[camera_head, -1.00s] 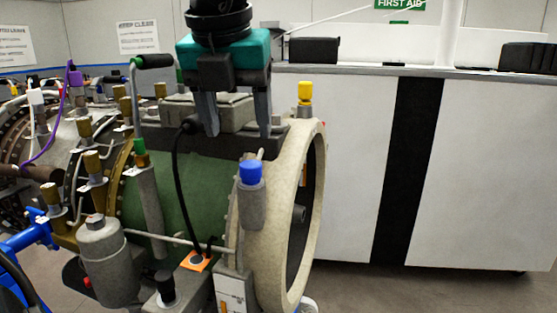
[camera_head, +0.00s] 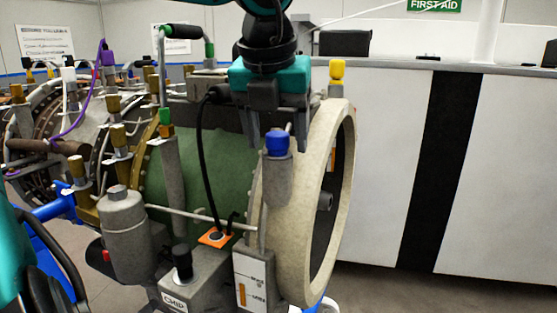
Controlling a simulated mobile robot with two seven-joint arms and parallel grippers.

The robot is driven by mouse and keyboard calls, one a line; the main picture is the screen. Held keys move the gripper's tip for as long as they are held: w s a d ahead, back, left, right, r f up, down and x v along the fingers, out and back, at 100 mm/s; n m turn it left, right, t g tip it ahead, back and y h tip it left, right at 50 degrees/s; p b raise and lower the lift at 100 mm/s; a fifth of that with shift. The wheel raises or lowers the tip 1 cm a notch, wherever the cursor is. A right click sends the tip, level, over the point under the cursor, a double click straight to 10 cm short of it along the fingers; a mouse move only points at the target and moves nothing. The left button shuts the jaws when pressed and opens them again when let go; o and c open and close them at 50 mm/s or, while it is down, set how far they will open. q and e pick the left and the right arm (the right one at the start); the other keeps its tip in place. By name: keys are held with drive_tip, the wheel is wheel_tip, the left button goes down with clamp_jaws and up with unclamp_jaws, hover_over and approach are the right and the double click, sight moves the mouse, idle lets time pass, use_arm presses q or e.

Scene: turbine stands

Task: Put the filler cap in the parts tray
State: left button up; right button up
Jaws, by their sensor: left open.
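A blue cap (camera_head: 277,143) sits on a grey upright neck at the front of the green turbine casing. A yellow cap (camera_head: 337,70) stands on a fitting behind the cream end ring. A black cap (camera_head: 182,250) is on the grey box at the lower front. I cannot tell from any label which is the filler cap. My left gripper (camera_head: 277,147) hangs pointing down with jaws open; its fingers show on either side of the blue cap. I cannot tell whether they touch it. I cannot make out a parts tray. My right gripper is not in view.
The cream ring (camera_head: 322,215) is right of the blue cap. A black cable (camera_head: 205,150) loops down left of the gripper to an orange plate (camera_head: 215,237). Brass fittings (camera_head: 117,137) crowd the left. A white bench (camera_head: 480,170) carries a black box (camera_head: 344,44).

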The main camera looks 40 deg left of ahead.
use_arm(q)
drive_tip(key=shift+f, duration=0.15)
drive_tip(key=shift+b, duration=0.4)
idle(0.4)
clamp_jaws()
idle(0.6)
unclamp_jaws()
